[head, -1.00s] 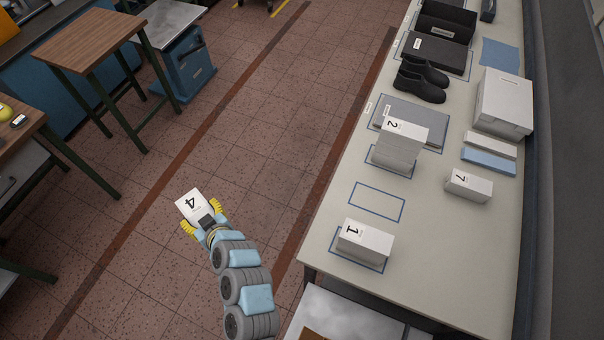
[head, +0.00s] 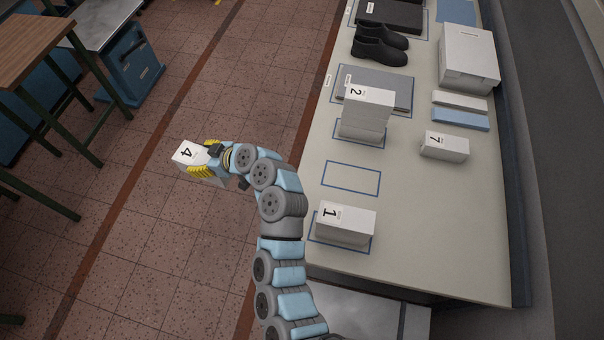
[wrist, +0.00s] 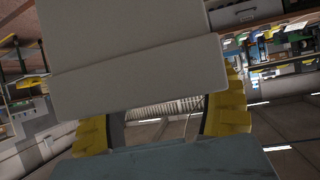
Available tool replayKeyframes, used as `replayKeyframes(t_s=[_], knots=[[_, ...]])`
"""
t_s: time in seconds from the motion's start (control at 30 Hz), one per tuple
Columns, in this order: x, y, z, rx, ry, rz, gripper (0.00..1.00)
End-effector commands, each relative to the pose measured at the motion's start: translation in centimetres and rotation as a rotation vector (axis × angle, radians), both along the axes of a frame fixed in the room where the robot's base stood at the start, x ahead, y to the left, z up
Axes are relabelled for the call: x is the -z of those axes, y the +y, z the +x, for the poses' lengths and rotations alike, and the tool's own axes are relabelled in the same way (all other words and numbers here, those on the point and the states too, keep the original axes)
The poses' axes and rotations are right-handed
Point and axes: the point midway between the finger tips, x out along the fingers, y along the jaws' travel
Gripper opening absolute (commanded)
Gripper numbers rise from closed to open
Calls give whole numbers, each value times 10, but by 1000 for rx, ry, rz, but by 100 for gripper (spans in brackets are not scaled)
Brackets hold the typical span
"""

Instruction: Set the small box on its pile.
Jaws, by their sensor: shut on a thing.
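My gripper (head: 207,160) is shut on a small white box (head: 186,153) marked 4 and holds it over the tiled floor, left of the bench. In the wrist view the box (wrist: 135,60) fills the upper middle between the yellow fingers. On the bench, a white box marked 1 (head: 345,222) sits in a blue outline at the near end. A white pile marked 2 (head: 365,115) stands in another outline further back. Between them is an empty blue outline (head: 351,180). A white box marked 7 (head: 445,145) lies to the right, outside the outlines.
The long pale bench (head: 440,230) also holds black shoes (head: 380,45), a large white box (head: 468,55), and flat white and blue pieces (head: 460,119). A blue cabinet (head: 132,62) and a wooden table stand at left. The floor between is clear.

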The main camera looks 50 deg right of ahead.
Motion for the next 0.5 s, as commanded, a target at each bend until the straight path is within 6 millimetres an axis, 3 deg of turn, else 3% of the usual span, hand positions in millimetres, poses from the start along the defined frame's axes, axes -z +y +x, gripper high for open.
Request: replayKeyframes(t_s=[0.03, 0.27, 0.5], knots=[[6, -16, -2, -4, -1, -3, 33], [20, -75, -17, -47, -1, -4, 33], [34, -139, -49, -85, 1, -3, 33]])
